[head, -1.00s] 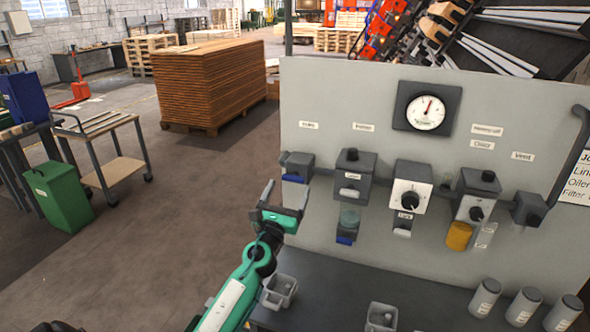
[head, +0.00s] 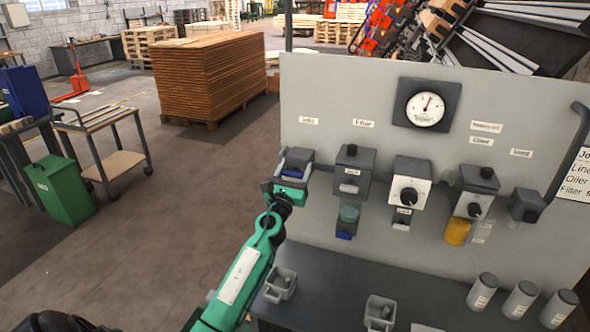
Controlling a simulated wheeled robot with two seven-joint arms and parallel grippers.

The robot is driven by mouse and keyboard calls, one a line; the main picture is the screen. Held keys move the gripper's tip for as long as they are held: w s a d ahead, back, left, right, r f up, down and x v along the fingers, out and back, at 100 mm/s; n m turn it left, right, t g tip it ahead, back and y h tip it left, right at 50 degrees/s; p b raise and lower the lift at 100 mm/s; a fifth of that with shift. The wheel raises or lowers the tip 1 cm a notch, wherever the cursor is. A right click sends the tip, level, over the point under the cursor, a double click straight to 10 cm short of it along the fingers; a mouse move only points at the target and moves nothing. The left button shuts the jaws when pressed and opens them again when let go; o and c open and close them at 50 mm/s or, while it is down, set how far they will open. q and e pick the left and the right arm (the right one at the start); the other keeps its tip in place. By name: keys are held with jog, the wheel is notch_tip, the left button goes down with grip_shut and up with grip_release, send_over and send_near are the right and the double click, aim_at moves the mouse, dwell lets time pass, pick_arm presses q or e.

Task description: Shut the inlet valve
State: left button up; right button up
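The inlet valve (head: 298,158) is the leftmost dark grey block on the upright grey panel, under a small white label. The gripper partly hides the valve's lower part. My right gripper is not in view.
To the right on the panel are a filter unit (head: 351,170), a white-faced knob unit (head: 409,187), an oiler with an amber bowl (head: 457,232) and a round gauge (head: 428,106). A dark shelf (head: 340,295) below holds grey bins and cylinders.

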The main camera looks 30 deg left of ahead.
pick_arm(q)
jog(key=shift+c, duration=1.2)
jog(key=shift+n+y, duration=0.4)
jog(key=shift+n, duration=0.1)
jog(key=n+y, duration=0.1)
jog(key=n, duration=0.1)
jog(key=n+g+y, duration=0.1)
jog(key=n, duration=0.2)
jog(key=shift+a+y, duration=0.1)
jog(key=shift+y, duration=0.2)
jog(key=n+g+y, duration=0.1)
jog(key=n, duration=0.2)
jog(key=n+g, duration=0.1)
jog(key=n, duration=0.2)
jog(key=shift+a+f+y, duration=0.1)
jog(key=shift+y, duration=0.3)
jog(key=n+g, duration=0.1)
jog(key=n, duration=0.1)
jog(key=n+g+p, duration=0.1)
jog(key=n, duration=0.2)
jog(key=shift+s+a+n+g+y+p, duration=0.1)
jog(key=shift+n+g+y+p, duration=0.2)
jog(key=shift+y, duration=0.1)
jog(key=n, duration=0.1)
jog(key=n+g+p, duration=0.1)
jog(key=n, duration=0.1)
jog(key=n+p, duration=0.1)
jog(key=shift+f+n+g, duration=0.3)
jog(key=shift+n+g, duration=0.1)
